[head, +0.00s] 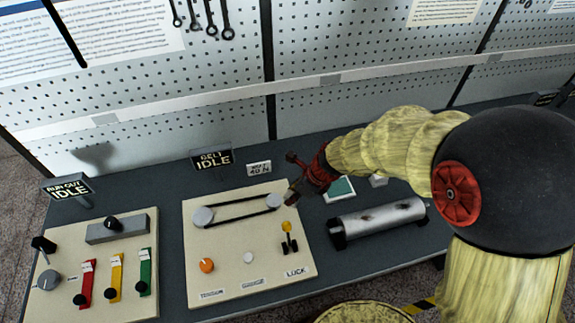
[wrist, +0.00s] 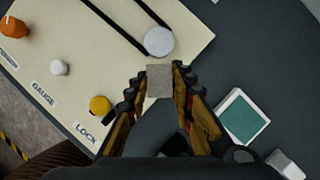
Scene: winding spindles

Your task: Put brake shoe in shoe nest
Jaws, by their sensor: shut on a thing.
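My gripper (wrist: 158,84) is shut on a small grey block, which looks like the brake shoe (wrist: 160,76), held between the fingertips in the wrist view. In the head view my gripper (head: 300,184) is above the right edge of the belt board, near the right pulley; the block cannot be made out there. A white-rimmed square with a teal inside (wrist: 226,127), possibly the shoe nest, lies on the dark bench to the right of my gripper. It also shows in the head view (head: 341,189), partly behind my gripper and arm. It looks empty.
The belt board (head: 228,268) carries two pulleys joined by a belt, an orange knob (head: 207,265) and a yellow-topped lock lever (head: 287,228). A grey cylinder (head: 380,220) lies on supports at right. A small white block (wrist: 285,164) sits beside the teal square.

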